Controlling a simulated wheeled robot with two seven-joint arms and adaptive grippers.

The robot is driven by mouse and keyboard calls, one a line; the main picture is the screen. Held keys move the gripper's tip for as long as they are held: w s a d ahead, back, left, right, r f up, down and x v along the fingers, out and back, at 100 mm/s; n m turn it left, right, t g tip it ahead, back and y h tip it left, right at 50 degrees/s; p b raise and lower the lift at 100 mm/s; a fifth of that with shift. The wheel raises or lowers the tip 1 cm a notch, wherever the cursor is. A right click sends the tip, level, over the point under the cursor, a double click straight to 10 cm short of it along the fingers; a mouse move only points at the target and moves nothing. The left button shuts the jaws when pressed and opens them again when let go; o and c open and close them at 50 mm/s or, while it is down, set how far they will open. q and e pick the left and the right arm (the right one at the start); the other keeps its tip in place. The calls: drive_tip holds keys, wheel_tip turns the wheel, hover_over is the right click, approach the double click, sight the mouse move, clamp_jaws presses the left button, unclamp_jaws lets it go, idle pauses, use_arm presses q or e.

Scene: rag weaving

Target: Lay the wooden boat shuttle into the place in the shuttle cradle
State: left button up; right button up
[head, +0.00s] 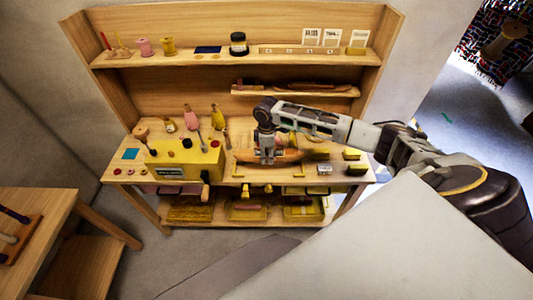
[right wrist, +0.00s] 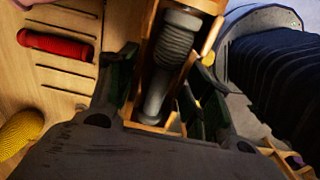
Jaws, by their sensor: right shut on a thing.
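The wooden boat shuttle (head: 290,155) is a long orange-brown piece low over the workbench in the head view. My right gripper (head: 267,158) points down at it and is shut on it, hiding its middle. In the right wrist view the shuttle (right wrist: 145,108) lies between the two dark fingers of the gripper (right wrist: 160,105), with a grey ribbed bobbin in its hollow. I cannot tell whether the shuttle touches the bench. I cannot make out the shuttle cradle for certain; a narrow ledge (head: 320,94) above the bench bears long dark-brown pieces. My left gripper is not in view.
A yellow box (head: 188,160) with tools stands left of the shuttle on the workbench (head: 125,172). Small blocks (head: 354,154) lie to the right. Spools and jars (head: 238,44) line the upper shelf.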

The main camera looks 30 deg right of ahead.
drive_tip(key=shift+s, duration=0.1)
idle(0.4)
drive_tip(key=shift+r+p, duration=0.15)
drive_tip(key=shift+p, duration=0.55)
drive_tip(key=b, duration=0.2)
hover_over(267, 170)
drive_tip(key=shift+f, duration=2.9)
drive_tip(key=shift+f, duration=1.5)
drive_tip(key=o, duration=1.2)
